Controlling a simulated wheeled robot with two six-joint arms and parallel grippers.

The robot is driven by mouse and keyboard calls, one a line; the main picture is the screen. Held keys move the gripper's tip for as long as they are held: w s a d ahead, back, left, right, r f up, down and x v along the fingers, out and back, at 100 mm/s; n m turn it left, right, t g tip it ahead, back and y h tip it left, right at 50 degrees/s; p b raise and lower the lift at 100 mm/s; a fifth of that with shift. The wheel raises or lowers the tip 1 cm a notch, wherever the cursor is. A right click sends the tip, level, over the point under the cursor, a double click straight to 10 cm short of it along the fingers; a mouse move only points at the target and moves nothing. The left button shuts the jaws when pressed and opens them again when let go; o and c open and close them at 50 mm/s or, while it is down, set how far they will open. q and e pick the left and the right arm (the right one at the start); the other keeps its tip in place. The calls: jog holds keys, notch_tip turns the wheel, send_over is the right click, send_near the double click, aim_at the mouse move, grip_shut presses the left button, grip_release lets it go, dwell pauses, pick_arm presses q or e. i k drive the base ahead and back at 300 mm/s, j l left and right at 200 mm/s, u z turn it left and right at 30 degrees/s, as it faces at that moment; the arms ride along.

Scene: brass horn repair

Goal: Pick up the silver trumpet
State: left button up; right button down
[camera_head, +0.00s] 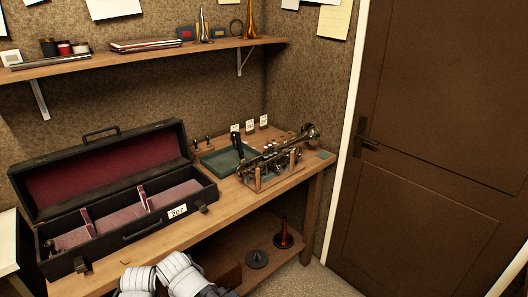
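The silver trumpet (270,160) rests on a wooden cradle (262,184) at the right part of the workbench. Its bell (309,132) points to the right and away, and it lies at a slant. White parts of my own arms show at the bottom edge, well in front of the trumpet and apart from it. Neither gripper shows in the head view.
An open black case (125,236) with red lining stands on the workbench (232,203), left of the trumpet. A green tray (213,167) and small numbered cards (249,126) are behind the trumpet. A shelf (150,52) hangs above. A brown door (440,130) stands right.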

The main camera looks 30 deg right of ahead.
aim_at(309, 134)
jog(key=z, duration=1.65)
jog(key=i+j+z, duration=0.15)
jog(key=z, duration=0.6)
jog(key=i+j, duration=0.1)
jog(key=j, duration=0.2)
jog(key=i+j, duration=0.15)
jog(key=j, duration=0.15)
jog(key=i+j, duration=0.1)
jog(key=j, duration=0.15)
